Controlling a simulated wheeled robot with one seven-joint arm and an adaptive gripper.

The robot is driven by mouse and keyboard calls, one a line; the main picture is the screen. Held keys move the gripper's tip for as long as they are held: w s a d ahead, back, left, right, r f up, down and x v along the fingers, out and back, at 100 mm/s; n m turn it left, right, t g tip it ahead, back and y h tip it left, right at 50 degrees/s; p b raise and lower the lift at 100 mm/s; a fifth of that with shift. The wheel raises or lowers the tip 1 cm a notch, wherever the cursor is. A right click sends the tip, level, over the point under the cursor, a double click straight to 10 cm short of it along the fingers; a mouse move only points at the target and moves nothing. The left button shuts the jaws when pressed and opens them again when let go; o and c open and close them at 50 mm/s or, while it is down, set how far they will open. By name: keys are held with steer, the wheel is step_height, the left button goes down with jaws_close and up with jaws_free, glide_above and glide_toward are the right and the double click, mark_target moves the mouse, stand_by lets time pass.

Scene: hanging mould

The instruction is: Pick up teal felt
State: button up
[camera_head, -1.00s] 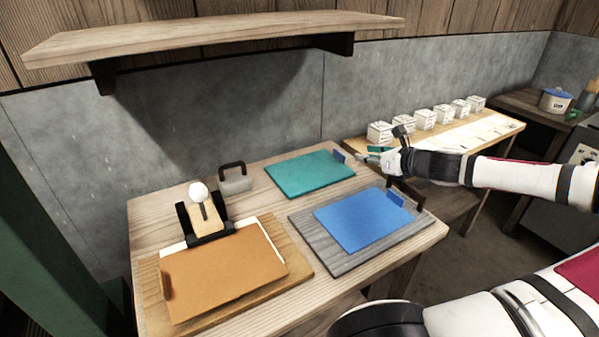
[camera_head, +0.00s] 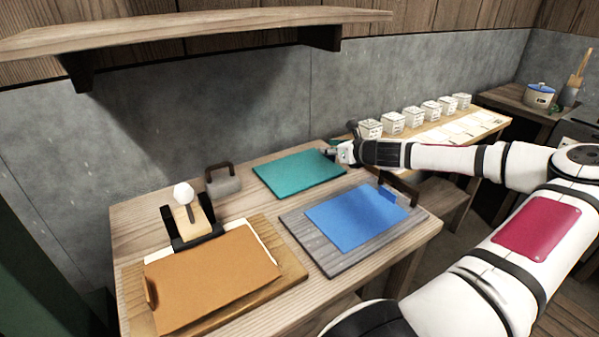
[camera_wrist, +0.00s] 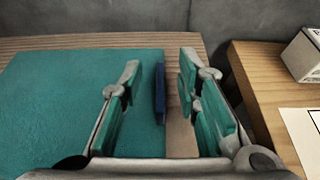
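The teal felt (camera_head: 297,175) lies flat at the back of the wooden table. It fills the left of the wrist view (camera_wrist: 55,105). A small dark blue tab (camera_wrist: 160,92) stands up at its right edge. My gripper (camera_head: 334,153) is at the felt's right edge and partly hides the tab in the head view. In the wrist view my gripper (camera_wrist: 163,95) is open, with its teal-padded fingers on either side of the tab. The left finger is over the felt and the right one is beyond its edge. I see no clear contact with the tab.
A blue sheet (camera_head: 355,217) lies on a grey board (camera_head: 310,240) in front of the felt. An orange-brown sheet (camera_head: 210,275) and a grey handled block (camera_head: 222,183) are to the left. A side table at the right holds several white boxes (camera_head: 369,130). A shelf (camera_head: 180,32) hangs above.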

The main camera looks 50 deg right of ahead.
steer(key=shift+x, duration=0.95)
jaws_close()
steer(key=shift+r, duration=0.15)
